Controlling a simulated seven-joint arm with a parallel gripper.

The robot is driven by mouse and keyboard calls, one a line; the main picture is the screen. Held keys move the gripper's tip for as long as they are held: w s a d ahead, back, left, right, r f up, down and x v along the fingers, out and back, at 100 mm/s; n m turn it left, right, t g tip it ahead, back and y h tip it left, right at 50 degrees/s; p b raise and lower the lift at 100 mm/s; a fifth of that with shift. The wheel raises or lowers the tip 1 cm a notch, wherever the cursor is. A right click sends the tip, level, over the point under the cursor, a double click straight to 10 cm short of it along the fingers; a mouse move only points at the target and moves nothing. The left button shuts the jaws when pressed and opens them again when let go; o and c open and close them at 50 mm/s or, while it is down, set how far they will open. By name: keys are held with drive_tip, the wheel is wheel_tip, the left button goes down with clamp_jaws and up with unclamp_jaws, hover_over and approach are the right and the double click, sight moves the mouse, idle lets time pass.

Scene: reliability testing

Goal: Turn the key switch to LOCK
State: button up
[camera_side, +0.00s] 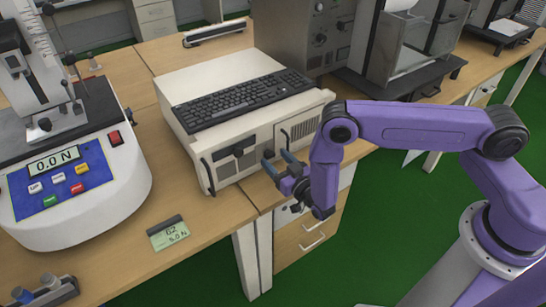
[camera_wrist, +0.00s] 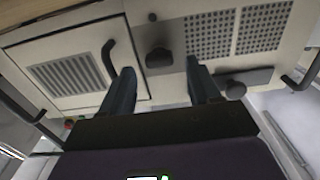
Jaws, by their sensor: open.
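A beige instrument box (camera_side: 203,84) stands on the bench with its front panel facing my arm. In the wrist view a dark knob (camera_wrist: 158,57), which looks like the key switch, sits on the panel (camera_wrist: 60,35) between my fingertips in the picture. My gripper (camera_side: 277,160) is open in front of the panel, one finger to each side of the knob in the wrist view (camera_wrist: 160,68). Contact with the knob cannot be told. No LOCK mark is readable. In the side view the knob is hard to tell apart from my fingers.
A vented door (camera_wrist: 72,78) with a dark handle (camera_wrist: 108,58) is on one side of the knob; a dark strip with a round knob (camera_wrist: 235,89) is on the other. A keyboard (camera_side: 240,100) lies on the box. A force tester (camera_side: 75,180) stands at left.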

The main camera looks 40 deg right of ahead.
sight(270, 155)
drive_tip(key=shift+w, duration=1.2)
drive_tip(key=c, duration=1.1)
drive_tip(key=shift+o, duration=0.3)
